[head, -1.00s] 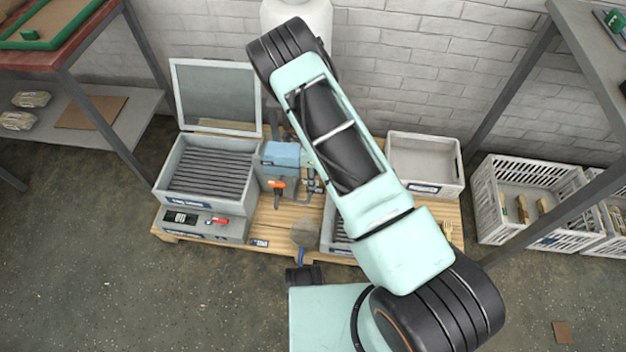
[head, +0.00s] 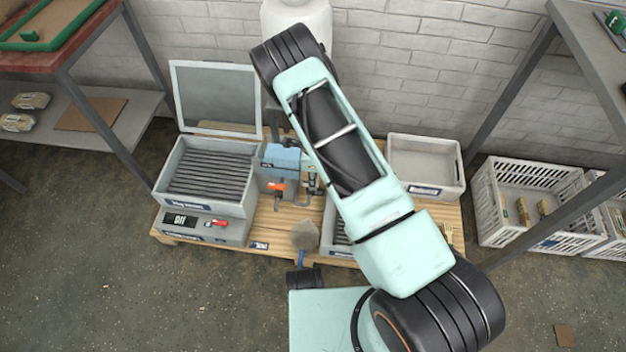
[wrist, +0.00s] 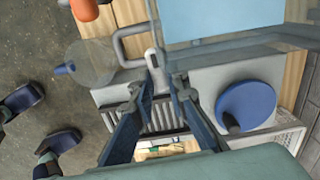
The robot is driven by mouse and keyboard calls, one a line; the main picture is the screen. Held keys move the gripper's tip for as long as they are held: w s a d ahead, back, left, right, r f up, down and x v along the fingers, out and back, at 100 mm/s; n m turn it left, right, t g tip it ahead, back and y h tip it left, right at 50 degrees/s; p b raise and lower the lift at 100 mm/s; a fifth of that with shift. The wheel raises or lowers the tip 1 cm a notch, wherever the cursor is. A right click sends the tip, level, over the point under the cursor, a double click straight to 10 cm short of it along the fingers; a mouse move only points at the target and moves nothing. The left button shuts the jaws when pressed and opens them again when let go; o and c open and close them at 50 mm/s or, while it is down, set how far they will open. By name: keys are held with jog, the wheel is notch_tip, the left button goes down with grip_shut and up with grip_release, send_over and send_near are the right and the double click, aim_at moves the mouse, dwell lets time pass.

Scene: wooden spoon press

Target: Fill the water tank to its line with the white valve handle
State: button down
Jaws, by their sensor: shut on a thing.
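A small tank (head: 283,155) with light blue contents stands in the middle of the pallet in the head view. Its pale blue surface (wrist: 235,14) fills the top right of the wrist view. I cannot make out a fill line. In the wrist view, a white handle (wrist: 153,60) stands upright beside a grey bent pipe (wrist: 126,45). My gripper (wrist: 161,84) is shut on the white handle, with its blue-grey fingers at either side of the handle's lower end. In the head view my arm hides most of the gripper and the handle.
An orange handle (head: 277,187) is on the tank's front. A slatted grey box (head: 210,172) with a raised lid stands left. A round translucent paddle (head: 305,235) lies near the pallet's front edge. A grey bin (head: 425,165) is at the back right. A blue round knob (wrist: 250,104) is right of my fingers.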

jog(key=n, duration=0.2)
jog(key=n+b, duration=0.1)
jog(key=n, duration=0.1)
jog(key=shift+w+n, duration=0.2)
jog(key=shift+n, duration=0.2)
jog(key=c, duration=1.9)
grip_release()
notch_tip(320, 180, up, 12)
